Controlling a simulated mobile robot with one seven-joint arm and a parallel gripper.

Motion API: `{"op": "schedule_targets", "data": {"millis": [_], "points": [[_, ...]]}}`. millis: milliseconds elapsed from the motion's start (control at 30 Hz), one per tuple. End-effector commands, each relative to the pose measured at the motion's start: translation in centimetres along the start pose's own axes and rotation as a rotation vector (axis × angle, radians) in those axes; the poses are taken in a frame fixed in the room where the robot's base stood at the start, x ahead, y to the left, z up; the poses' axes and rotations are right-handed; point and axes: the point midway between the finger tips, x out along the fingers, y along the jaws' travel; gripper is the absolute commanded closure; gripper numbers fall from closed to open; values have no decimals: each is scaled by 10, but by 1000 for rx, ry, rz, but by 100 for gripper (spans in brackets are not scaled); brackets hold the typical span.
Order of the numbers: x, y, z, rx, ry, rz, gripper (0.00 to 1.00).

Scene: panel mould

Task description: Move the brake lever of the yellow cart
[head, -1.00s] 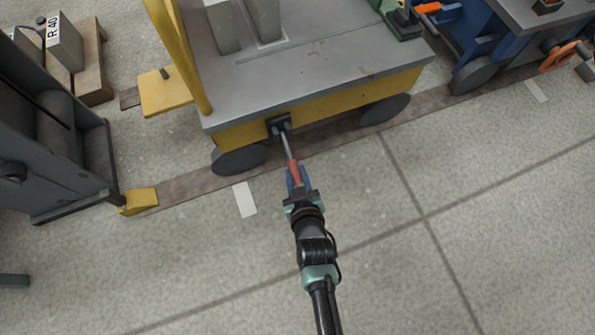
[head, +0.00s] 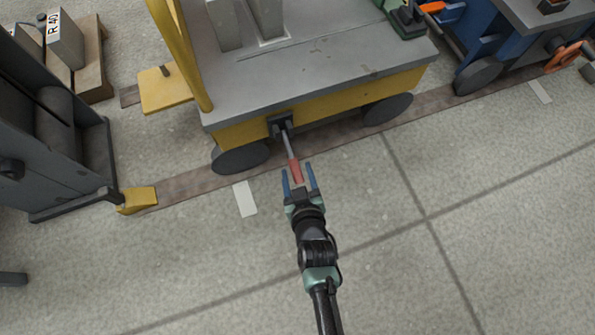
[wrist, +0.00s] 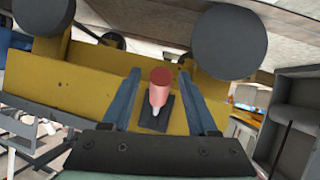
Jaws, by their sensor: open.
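The yellow cart (head: 330,102) with a grey top stands on a rail strip in the head view. Its yellow side also shows in the wrist view (wrist: 85,88). The brake lever (head: 294,164) sticks out from a dark bracket on the cart's side and ends in a red grip. The red grip also shows in the wrist view (wrist: 160,82), between the fingers. My gripper (head: 299,172) is open, with its two blue fingers apart on either side of the red grip. In the wrist view, gaps show between the grip and both fingers.
A blue cart (head: 490,40) with an orange handwheel stands at the upper right. A yellow block (head: 137,201) sits at the rail's left end, beside a dark grey frame (head: 60,150). The floor in front of the yellow cart is clear.

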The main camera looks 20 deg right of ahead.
Motion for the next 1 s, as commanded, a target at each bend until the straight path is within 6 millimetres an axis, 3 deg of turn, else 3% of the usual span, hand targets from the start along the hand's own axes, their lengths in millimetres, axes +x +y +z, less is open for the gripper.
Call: {"op": "schedule_targets", "data": {"millis": [267,700,1000], "points": [[-14,1,-2,-2,-2,0,40],[-103,1,-4,-1,-4,-1,40],[-129,0,-1,0,0,0,40]]}}
